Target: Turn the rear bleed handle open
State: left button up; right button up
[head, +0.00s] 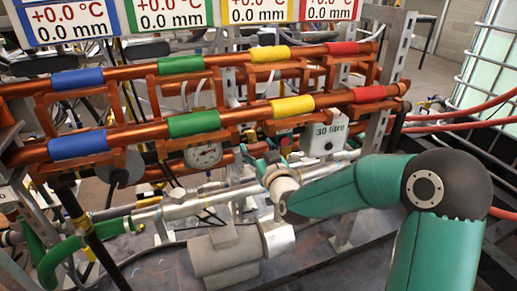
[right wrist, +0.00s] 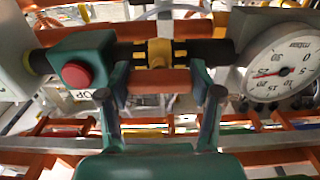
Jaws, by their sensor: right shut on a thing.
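My right gripper (head: 272,162) reaches in from the right, low behind the front pipes, near a green box with a red button. In the right wrist view its two green fingers (right wrist: 160,85) stand apart, on either side of an orange piece (right wrist: 160,80), with a small yellow fitting (right wrist: 158,54) on the dark pipe just beyond. The fingers hold the orange piece, which appears to be the bleed handle; its full shape and how far it is turned are hidden. My left gripper is in no view.
The red button (right wrist: 76,75) and a round dial gauge (right wrist: 285,65) flank the fingers closely. Copper pipes with coloured sleeves (head: 194,123) run above the gripper. A grey motor-like body (head: 225,252) sits below, and red hoses (head: 455,120) run at right.

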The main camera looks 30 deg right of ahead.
jog(key=shift+f+b, duration=0.2)
jog(key=shift+b, duration=0.2)
jog(key=shift+r+m+b, duration=0.1)
jog(key=shift+m+b, duration=0.35)
jog(key=shift+m, duration=0.05)
jog(key=o, duration=1.2)
jog(key=shift+c, duration=0.2)
jog(key=shift+s+r, duration=0.1)
jog(key=v, duration=0.7)
jog(key=shift+s+a, duration=0.1)
jog(key=shift+a, duration=0.05)
